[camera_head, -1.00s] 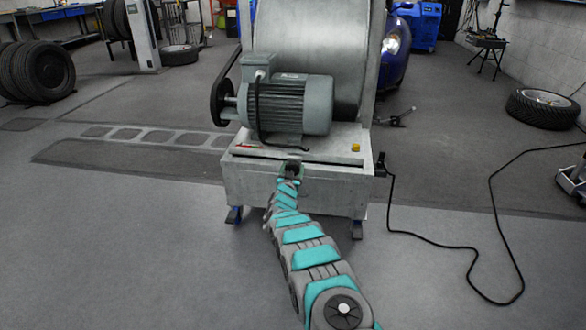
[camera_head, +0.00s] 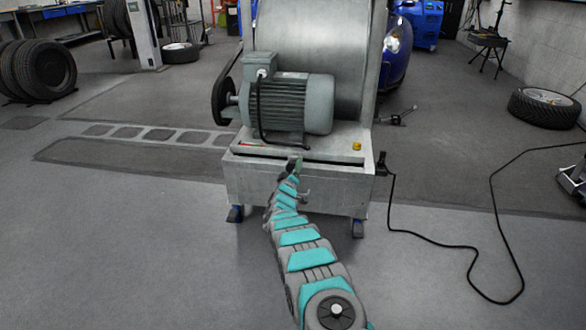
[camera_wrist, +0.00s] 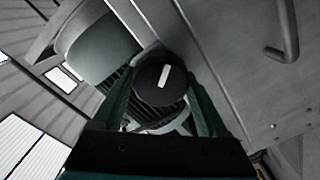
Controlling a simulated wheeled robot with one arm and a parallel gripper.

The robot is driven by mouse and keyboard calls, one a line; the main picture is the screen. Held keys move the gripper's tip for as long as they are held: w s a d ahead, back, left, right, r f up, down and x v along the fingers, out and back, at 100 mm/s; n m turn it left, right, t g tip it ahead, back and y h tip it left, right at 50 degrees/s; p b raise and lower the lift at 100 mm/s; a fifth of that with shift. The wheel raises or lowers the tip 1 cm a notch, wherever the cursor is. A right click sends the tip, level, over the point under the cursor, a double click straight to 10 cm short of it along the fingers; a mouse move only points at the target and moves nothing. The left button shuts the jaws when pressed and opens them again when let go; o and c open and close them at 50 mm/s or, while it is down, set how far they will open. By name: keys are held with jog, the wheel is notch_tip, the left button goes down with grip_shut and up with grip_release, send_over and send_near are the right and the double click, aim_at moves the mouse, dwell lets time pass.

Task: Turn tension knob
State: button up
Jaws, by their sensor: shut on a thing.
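The tension knob (camera_wrist: 158,82) is a round black knob with a white line on its face, seen in the wrist view. My gripper (camera_wrist: 160,97) has a green finger on each side of the knob and is shut on it. In the head view my gripper (camera_head: 294,166) is at the front upper edge of the dynamometer's grey base (camera_head: 335,190), below the motor. The knob is mostly hidden there by my gripper and arm.
The grey motor (camera_head: 290,105) sits on the base in front of the large metal drum (camera_head: 310,45). A yellow button (camera_head: 357,146) is on the base's right top. A black cable (camera_head: 440,244) runs over the floor at right. A handle (camera_wrist: 287,35) shows in the wrist view.

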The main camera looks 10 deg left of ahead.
aim_at(292, 169)
jog(key=shift+f+n, duration=0.2)
jog(key=shift+n, duration=1.5)
jog(key=o, duration=1.3)
jog(key=shift+s, duration=0.15)
jog(key=shift+s+r, duration=0.2)
jog(key=shift+s, duration=0.2)
jog(key=shift+s+a+f, duration=0.1)
jog(key=shift+s, duration=1.3)
jog(key=shift+s+a+f, duration=0.1)
jog(key=shift+s, duration=1.25)
jog(key=shift+s+r, duration=0.1)
jog(key=shift+s, duration=0.55)
